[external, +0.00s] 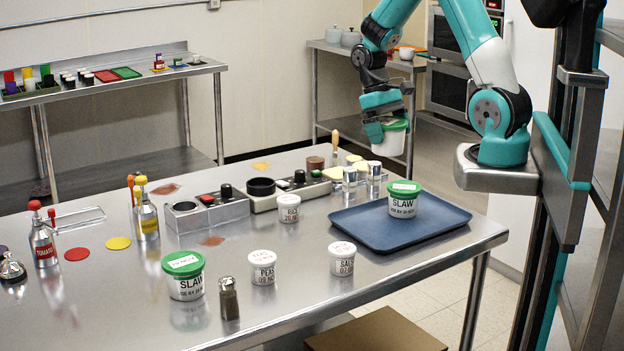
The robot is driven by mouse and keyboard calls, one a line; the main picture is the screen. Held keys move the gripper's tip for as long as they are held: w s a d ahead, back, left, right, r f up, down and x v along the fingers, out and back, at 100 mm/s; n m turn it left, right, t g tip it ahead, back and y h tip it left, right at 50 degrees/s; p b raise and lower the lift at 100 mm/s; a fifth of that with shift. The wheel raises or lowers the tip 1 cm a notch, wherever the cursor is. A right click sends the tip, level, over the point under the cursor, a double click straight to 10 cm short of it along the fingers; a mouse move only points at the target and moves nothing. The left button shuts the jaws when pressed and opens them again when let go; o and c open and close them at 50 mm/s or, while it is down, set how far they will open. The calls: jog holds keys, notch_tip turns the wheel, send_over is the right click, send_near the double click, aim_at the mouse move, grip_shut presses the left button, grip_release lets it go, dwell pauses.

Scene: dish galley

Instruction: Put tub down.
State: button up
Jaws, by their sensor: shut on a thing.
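My gripper (388,122) is shut on a white tub (390,142) with a green lid. It holds the tub in the air at the far right end of the steel table, above the level of the tabletop. The jaws hide part of the lid and upper wall. A similar green-lidded tub marked SLAW (404,200) stands on the blue tray (452,221). Another green-lidded SLAW tub (185,278) stands at the front left of the table.
White-lidded tubs for rice (289,210), peas (262,268) and another food (342,259) stand mid-table, near a small shaker (229,300). Metal canisters (350,180) stand behind the tray. The tray's right part and the table's front right are clear.

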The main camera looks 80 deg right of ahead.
aim_at(406, 124)
jog(key=s+m, duration=0.1)
jog(key=s+a+m, duration=0.1)
jog(key=s, duration=0.1)
jog(key=s+a+m+t+y, duration=0.1)
jog(key=m, duration=0.1)
jog(key=shift+s+a+p, duration=0.2)
jog(key=shift+s+p, duration=0.05)
jog(key=shift+p, duration=0.1)
notch_tip(406, 124, down, 15)
jog(key=shift+r+p, duration=0.1)
jog(key=shift+p, duration=0.65)
jog(key=shift+f+p, duration=0.35)
jog(key=shift+f, duration=1.8)
jog(key=shift+f, duration=0.1)
jog(key=o, duration=0.7)
